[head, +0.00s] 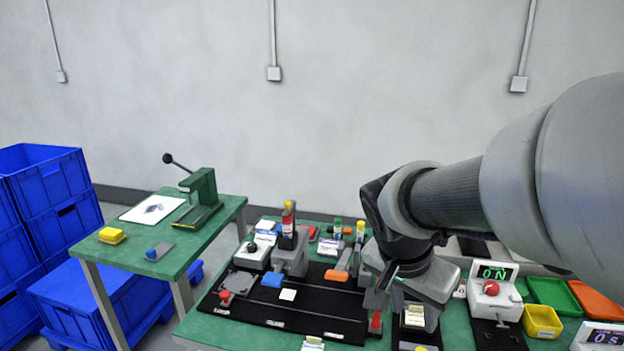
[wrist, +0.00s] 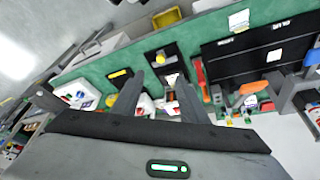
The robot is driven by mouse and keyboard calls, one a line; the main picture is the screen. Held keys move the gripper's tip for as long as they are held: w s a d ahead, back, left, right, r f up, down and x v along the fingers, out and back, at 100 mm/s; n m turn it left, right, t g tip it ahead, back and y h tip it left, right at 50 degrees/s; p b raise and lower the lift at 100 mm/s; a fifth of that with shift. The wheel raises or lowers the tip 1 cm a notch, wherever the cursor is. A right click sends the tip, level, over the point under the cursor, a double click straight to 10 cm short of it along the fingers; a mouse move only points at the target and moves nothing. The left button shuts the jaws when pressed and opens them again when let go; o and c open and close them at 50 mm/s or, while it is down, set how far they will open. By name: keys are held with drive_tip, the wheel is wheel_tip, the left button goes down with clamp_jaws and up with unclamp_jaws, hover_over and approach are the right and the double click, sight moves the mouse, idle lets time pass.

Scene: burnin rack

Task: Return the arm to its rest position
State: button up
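My arm reaches in from the right edge of the head view, over the green workbench (head: 240,335). Its wrist bends downward, and my gripper (head: 378,292) hangs above the bench beside the black mat (head: 335,310). In the wrist view the two dark fingers of my gripper (wrist: 157,80) stand apart. I see nothing held between them; bench items show in the gap beyond. The gripper and forearm hide part of the bench's middle and right in the head view.
Fixtures with orange (head: 337,275) and blue levers stand on the mat. A force readout (head: 494,271), yellow bin (head: 542,321) and orange tray (head: 597,301) are at right. A side table with a green press (head: 201,198) and blue crates (head: 45,180) are at left.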

drive_tip(key=s+a+r+n+t+y, duration=0.35)
drive_tip(key=s+r+n, duration=0.25)
drive_tip(key=s+n, duration=0.3)
wheel_tip(320, 180, up, 14)
drive_tip(key=a+p, duration=0.1)
drive_tip(key=p, duration=1.3)
drive_tip(key=shift+f+n+g, duration=0.15)
drive_tip(key=shift+n+g, duration=0.15)
drive_tip(key=shift+g, duration=0.05)
